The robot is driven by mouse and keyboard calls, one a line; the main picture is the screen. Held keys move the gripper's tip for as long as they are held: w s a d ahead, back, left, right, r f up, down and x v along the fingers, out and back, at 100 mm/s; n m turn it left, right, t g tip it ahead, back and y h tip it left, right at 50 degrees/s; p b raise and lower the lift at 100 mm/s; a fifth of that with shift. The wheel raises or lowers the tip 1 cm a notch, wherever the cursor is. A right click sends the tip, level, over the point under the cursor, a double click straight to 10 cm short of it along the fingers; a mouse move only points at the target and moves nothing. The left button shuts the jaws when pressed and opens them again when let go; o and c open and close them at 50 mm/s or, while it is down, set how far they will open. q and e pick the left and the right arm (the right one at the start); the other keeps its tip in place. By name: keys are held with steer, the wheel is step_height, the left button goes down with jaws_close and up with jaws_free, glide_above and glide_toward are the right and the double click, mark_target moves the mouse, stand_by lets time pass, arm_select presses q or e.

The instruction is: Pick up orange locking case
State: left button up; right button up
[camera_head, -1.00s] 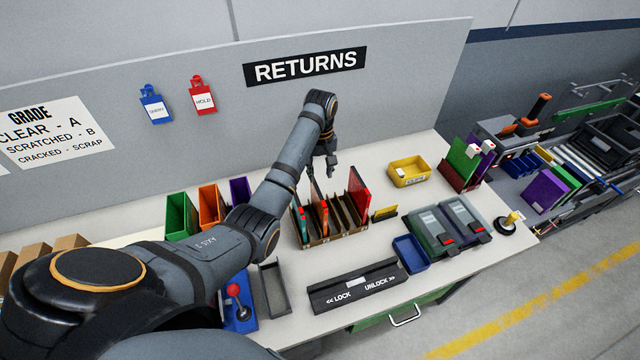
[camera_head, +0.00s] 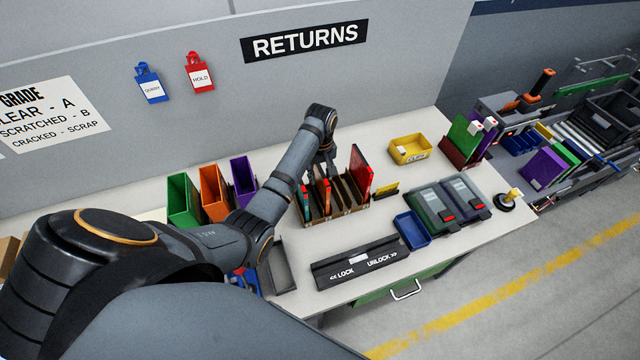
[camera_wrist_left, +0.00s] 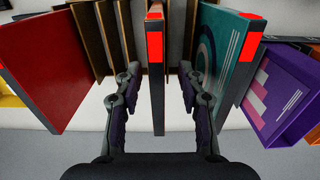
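A rack (camera_head: 345,209) on the bench holds several thin cases upright in its slots. The orange locking case (camera_head: 326,194) stands near the rack's left part, largely edge-on. In the left wrist view its narrow dark spine with a red tab (camera_wrist_left: 157,95) stands between the fingers of my left gripper (camera_wrist_left: 159,108). The fingers are open, one on each side, with a visible gap to the case. In the head view my left gripper (camera_head: 325,165) points down over the rack, partly hidden by its own arm. My right gripper is not in view.
A teal case (camera_wrist_left: 222,60) stands close on one side and a red case (camera_wrist_left: 45,65) on the other. Green, orange and purple bins (camera_head: 243,180) stand left of the rack. A yellow tray (camera_head: 410,150) sits behind right, a lock/unlock fixture (camera_head: 360,262) in front.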

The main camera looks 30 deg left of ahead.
arm_select(q)
steer(key=shift+w+a+f, duration=0.2)
steer(key=shift+a+f, duration=0.05)
steer(key=shift+f, duration=0.2)
steer(key=shift+w+a+f, duration=0.1)
steer(key=shift+w+f, duration=0.15)
steer(key=shift+w, duration=0.1)
steer(key=shift+s+d+r, duration=0.25)
steer(key=shift+d+r, duration=0.05)
steer(key=shift+d, duration=0.05)
steer(key=c, duration=0.4)
steer(key=shift+s, duration=0.1)
steer(key=shift+c, duration=1.4)
jaws_close()
steer(key=shift+a, duration=0.15)
steer(key=shift+f, duration=0.1)
